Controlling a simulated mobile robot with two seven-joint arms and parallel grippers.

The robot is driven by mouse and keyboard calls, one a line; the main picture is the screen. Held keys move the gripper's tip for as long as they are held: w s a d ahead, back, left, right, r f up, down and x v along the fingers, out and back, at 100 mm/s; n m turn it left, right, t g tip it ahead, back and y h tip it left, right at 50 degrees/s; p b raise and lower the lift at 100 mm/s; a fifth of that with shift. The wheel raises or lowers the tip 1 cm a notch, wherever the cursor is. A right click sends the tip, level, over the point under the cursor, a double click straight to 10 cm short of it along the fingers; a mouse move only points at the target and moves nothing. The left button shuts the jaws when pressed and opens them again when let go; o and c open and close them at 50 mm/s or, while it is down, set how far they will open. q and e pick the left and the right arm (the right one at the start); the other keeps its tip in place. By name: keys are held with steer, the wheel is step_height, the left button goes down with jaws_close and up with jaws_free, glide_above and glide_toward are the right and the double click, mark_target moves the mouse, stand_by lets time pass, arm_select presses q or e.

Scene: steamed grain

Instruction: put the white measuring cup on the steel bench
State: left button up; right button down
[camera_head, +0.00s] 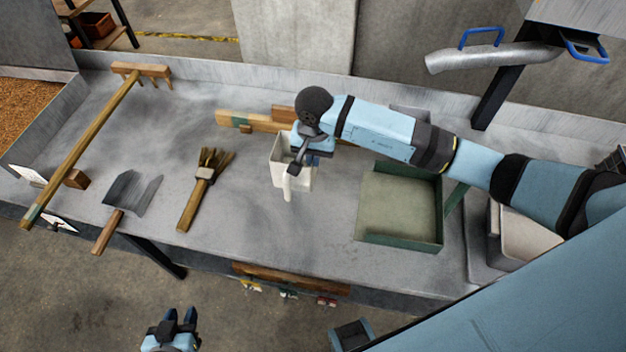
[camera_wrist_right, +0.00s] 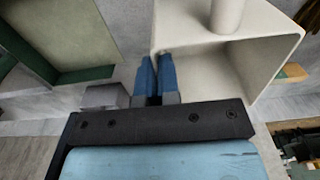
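The white measuring cup (camera_head: 284,178) is a square, open box with a handle, over the middle of the steel bench (camera_head: 325,215). I cannot tell whether its base touches the bench top. My right gripper (camera_head: 299,158) is at the cup's right rim. In the right wrist view, the blue fingers (camera_wrist_right: 156,72) are close together with the edge of the cup wall (camera_wrist_right: 195,55) between them.
A green tray (camera_head: 367,238) stands right of the cup. A brush (camera_head: 195,200), a flat scoop (camera_head: 127,192) and a long wooden rake (camera_head: 85,140) lie to the left. Wooden pieces (camera_head: 250,120) lie behind the cup. Bare bench top surrounds the cup's front.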

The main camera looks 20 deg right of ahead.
mark_target(314, 171)
step_height(314, 171, down, 6)
steer(key=shift+r, duration=0.25)
steer(key=shift+f, duration=0.55)
step_height(314, 171, down, 3)
steer(key=shift+a+f+p, duration=0.1)
steer(key=shift+p, duration=0.25)
steer(key=shift+f, duration=0.3)
steer(key=shift+f, duration=0.15)
steer(key=c, duration=1.4)
jaws_free()
steer(key=shift+o, duration=0.2)
steer(key=shift+r, duration=0.25)
